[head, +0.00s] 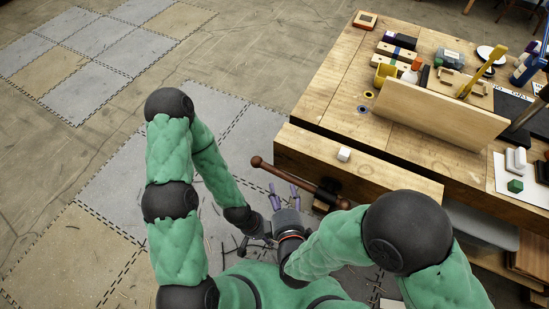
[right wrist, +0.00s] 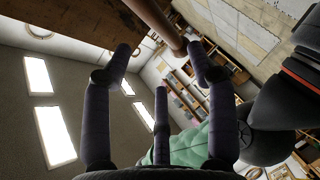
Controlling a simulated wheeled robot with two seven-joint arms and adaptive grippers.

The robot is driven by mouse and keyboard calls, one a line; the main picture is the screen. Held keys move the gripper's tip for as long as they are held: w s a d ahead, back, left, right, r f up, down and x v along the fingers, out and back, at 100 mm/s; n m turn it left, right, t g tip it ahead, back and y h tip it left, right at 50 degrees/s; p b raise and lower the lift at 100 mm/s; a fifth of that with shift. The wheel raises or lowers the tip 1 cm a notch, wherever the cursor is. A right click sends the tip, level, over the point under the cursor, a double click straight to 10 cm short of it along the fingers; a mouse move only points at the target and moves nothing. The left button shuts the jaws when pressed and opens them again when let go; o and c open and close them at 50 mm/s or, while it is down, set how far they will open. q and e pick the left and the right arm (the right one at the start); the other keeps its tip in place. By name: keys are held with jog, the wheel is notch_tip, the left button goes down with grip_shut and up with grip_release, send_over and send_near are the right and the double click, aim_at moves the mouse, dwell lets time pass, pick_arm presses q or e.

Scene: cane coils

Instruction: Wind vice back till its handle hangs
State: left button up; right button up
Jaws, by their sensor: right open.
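The vice handle (head: 298,179) is a red-brown bar with a ball at its far left end. It slants across the vice's dark screw end in front of the wooden jaw (head: 312,148). A narrow dark gap runs between that jaw and the bench. My right gripper (head: 284,190) has purple fingers, spread open and empty, just below the handle in the picture. In the right wrist view the handle (right wrist: 160,22) passes beyond the open fingertips; contact cannot be told. My left gripper (head: 260,238) is low beside my right wrist, partly hidden, and its fingers are unclear.
Thin scraps of cane lie on the floor near my grippers. The tiled floor at left is clear.

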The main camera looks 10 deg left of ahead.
aim_at(277, 174)
jog(key=b+x, duration=0.3)
jog(key=x, duration=0.6)
jog(key=shift+w+f+b, duration=0.1)
jog(key=shift+f+b, duration=0.15)
jog(key=shift+b, duration=0.15)
jog(key=shift+w+a, duration=0.2)
jog(key=shift+w, duration=0.25)
grip_shut()
